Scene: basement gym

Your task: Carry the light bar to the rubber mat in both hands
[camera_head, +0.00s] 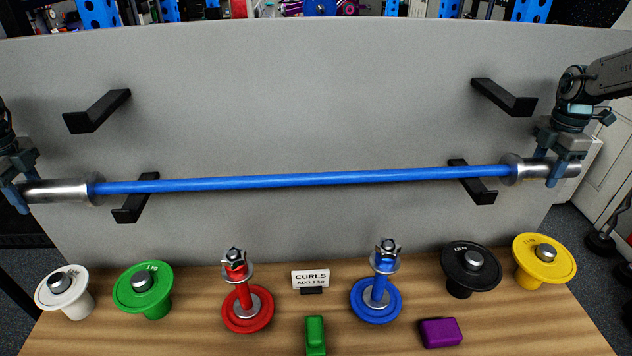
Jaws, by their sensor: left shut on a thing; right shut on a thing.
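The light bar (305,179) is a long blue shaft with silver sleeves at both ends. It spans the view almost level, its right end slightly higher, in front of a grey panel. My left gripper (20,196) is shut on the left silver sleeve, at the picture's left edge. My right gripper (560,170) is shut on the right silver sleeve. The bar passes in front of the lower pair of black brackets; I cannot tell whether it touches them. The rubber mat is not clearly seen.
Upper brackets (98,111) and (504,98) another bracket are empty; the lower ones are a left bracket (133,207) and a right bracket (480,189). A wooden bench (190,334) below holds several coloured weights, a CURLS sign (311,279), a green block (315,335) and a purple block (440,332).

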